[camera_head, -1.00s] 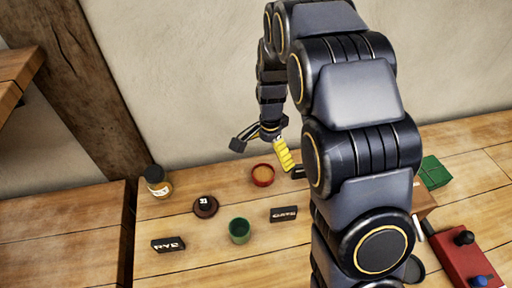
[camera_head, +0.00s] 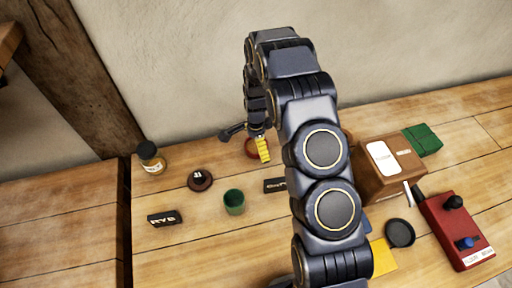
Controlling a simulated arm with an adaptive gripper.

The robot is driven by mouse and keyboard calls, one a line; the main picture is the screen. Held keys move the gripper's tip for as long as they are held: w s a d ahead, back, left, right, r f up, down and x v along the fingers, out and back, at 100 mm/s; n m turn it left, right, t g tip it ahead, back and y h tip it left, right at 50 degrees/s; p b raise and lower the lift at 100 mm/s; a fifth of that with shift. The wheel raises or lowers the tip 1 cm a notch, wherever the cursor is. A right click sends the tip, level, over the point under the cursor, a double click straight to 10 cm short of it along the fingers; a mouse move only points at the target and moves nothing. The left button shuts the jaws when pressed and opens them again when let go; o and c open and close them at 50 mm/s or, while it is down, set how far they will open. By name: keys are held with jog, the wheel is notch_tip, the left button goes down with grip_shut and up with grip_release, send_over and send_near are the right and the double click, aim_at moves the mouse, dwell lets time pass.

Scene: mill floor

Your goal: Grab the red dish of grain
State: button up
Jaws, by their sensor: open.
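The red dish of grain (camera_head: 250,148) stands on the wooden table near the wall. It is a small round dish with an orange-brown filling, and my gripper now covers much of it. My gripper (camera_head: 247,141) is open, with a dark finger out to the left and a yellow part hanging in front of the dish. It appears over or just in front of the dish; I cannot tell the height or whether it touches.
A green cup (camera_head: 234,203), dark round weight (camera_head: 200,180), jar (camera_head: 150,157), RYE sign (camera_head: 164,218) and partly hidden second sign (camera_head: 274,185) stand nearby.

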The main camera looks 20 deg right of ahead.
jog(key=shift+f, duration=0.6)
jog(key=c, duration=1.1)
jog(key=shift+r, duration=0.15)
